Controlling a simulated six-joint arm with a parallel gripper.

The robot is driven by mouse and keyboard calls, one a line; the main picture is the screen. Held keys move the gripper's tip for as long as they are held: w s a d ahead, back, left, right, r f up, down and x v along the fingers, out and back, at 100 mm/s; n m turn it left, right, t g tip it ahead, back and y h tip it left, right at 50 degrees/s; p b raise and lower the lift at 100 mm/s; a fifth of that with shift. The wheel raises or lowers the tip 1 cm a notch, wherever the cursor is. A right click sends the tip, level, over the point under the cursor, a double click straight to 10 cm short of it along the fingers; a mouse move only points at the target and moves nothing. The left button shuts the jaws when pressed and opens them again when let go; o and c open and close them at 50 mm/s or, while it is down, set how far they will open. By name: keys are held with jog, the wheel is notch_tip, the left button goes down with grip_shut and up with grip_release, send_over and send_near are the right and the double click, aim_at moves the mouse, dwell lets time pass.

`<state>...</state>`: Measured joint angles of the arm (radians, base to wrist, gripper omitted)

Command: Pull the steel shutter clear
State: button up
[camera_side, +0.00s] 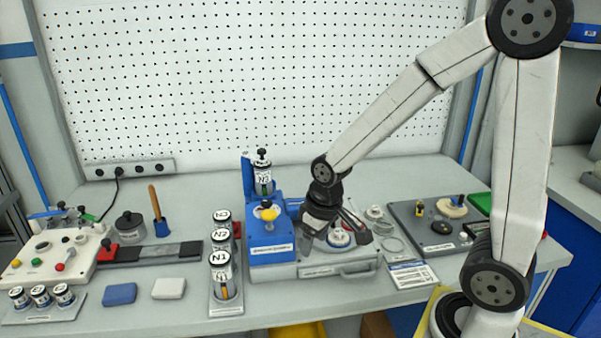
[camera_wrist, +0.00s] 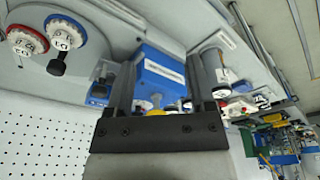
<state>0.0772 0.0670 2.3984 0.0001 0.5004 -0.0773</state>
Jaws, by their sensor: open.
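The station is a blue block (camera_side: 272,240) on a grey base, with a yellow knob (camera_side: 267,212) on top. A low grey housing (camera_side: 312,268) with a front handle (camera_side: 357,267) joins its right side. I cannot tell for certain which part is the steel shutter. My gripper (camera_side: 334,234) is open and empty, pointing down over the housing, its fingers spread around a round dial seen behind them. In the wrist view my gripper (camera_wrist: 165,62) has the blue block (camera_wrist: 160,78) between its fingers, beyond them; contact cannot be told.
A canister marked N3 (camera_side: 263,178) stands behind the blue block. A rack of canisters (camera_side: 221,262) is close on the left. A grey tray (camera_side: 425,246) with small parts and a printed card (camera_side: 413,274) lie to the right. Clear bench lies in front.

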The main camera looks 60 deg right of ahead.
jog(key=w+d+r, duration=0.2)
jog(key=d, duration=0.1)
jog(key=w+d+r+g, duration=0.1)
jog(key=w+d+r, duration=0.1)
jog(key=w+d, duration=0.1)
jog(key=w+d+r+g, duration=0.1)
jog(key=w+d+r, duration=0.1)
jog(key=d, duration=0.2)
jog(key=shift+w+d, duration=0.3)
jog(key=shift+f, duration=3.9)
grip_shut()
